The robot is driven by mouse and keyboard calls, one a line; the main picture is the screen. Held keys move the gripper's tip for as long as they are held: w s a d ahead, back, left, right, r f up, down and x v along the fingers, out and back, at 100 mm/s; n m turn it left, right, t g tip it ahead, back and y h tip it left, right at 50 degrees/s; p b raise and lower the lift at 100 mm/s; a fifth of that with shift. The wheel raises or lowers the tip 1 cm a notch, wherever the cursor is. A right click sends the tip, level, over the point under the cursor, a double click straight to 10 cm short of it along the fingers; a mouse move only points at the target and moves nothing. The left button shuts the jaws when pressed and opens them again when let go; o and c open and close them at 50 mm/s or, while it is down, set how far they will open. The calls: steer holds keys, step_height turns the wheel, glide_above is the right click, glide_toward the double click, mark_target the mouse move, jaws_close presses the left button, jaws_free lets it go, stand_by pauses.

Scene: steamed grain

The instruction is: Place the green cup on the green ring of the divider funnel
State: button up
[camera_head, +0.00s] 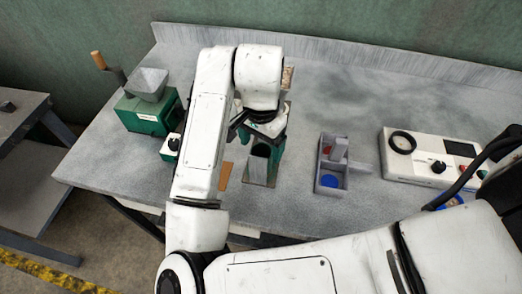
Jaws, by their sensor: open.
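My gripper (250,127) hangs below my white wrist near the middle of the bench, and most of it is hidden by the wrist. It is open. A green apparatus with a grey front (262,164) stands directly under and beside it, partly covered by my arm. I cannot tell whether this is the divider funnel. A small patch of green shows by the dark fingers, but I cannot tell whether it is the green cup. No green ring can be made out. Whether the gripper touches anything is hidden.
A green machine (142,115) with a grey hopper (147,84) stands at the left. A grey open box (331,179) with a blue disc inside stands right of my gripper. A white control unit (425,160) is further right. The bench between these is mostly clear.

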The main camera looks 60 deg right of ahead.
step_height(320, 180, up, 8)
steer(key=shift+p, duration=0.4)
